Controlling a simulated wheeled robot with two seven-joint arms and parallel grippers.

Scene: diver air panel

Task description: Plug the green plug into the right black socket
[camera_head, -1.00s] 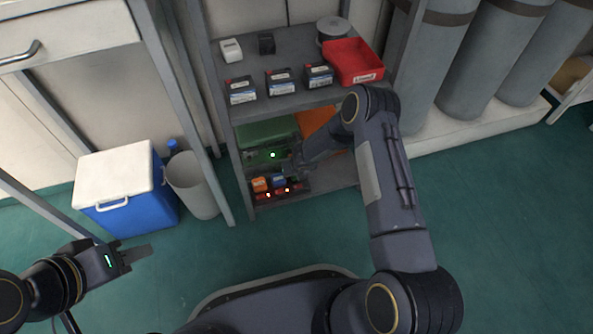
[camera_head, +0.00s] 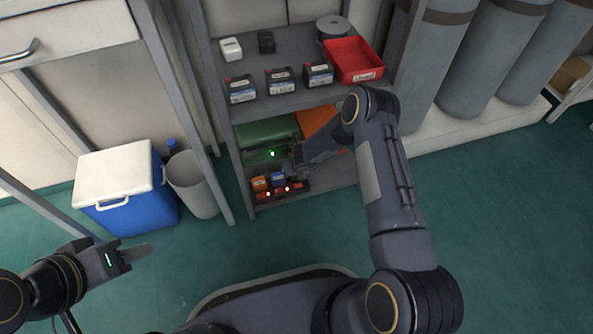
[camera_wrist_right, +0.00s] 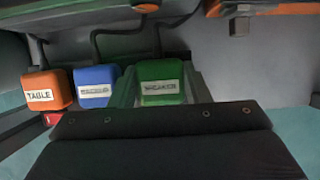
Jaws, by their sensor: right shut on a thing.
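The green plug (camera_wrist_right: 162,83) has a white label and sits between the fingers of my right gripper (camera_wrist_right: 160,88) in the right wrist view. The gripper is shut on it. In the head view my right gripper (camera_head: 284,155) is inside the lower shelf bay, above the power strip (camera_head: 283,191); the plug cannot be made out there. An orange plug (camera_head: 260,183) and a blue plug (camera_head: 278,178) sit on the strip, left of a bare red end. I cannot pick out the right black socket. My left gripper (camera_head: 140,254) is far off over the floor; its finger gap is unclear.
The upper shelf (camera_head: 285,102) carries several black boxes and a red tray (camera_head: 353,60). Shelf posts flank the bay. A bin (camera_head: 192,184) and a cooler (camera_head: 125,190) stand left.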

